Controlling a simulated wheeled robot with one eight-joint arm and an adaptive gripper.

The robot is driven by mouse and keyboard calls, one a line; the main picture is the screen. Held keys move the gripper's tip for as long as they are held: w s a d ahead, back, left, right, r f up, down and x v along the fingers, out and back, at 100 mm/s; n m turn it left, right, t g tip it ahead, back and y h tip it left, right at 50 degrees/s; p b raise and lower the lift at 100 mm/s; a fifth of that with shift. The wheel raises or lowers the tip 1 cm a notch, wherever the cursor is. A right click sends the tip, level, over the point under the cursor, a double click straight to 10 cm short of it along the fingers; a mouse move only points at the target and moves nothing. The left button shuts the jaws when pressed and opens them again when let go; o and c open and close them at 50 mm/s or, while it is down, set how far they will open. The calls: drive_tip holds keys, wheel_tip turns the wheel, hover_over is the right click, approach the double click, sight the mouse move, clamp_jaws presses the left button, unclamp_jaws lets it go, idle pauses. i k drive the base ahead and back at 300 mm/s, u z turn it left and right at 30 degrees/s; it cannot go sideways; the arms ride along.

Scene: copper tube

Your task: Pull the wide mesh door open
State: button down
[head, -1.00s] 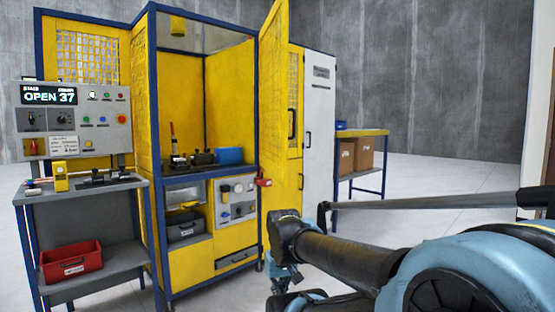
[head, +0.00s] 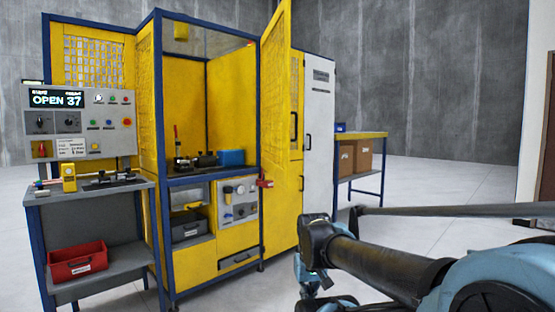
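The wide mesh door (head: 276,90) is a yellow panel with a mesh upper part, on the right side of the yellow and blue cabinet. It stands swung out from the cabinet front, and the cabinet's inside shows past it. A black handle (head: 293,128) is near its outer edge. A red part (head: 265,183) sits low at the cabinet's right post. I cannot make out my gripper; the arm's far end runs off the bottom edge.
A grey control stand (head: 80,120) at left reads "OPEN 37", with a red bin (head: 78,262) on its lower shelf. A white locker (head: 318,135) and a table with brown boxes (head: 362,157) stand behind the door.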

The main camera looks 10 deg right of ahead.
sight(274, 168)
drive_tip(key=i, duration=1)
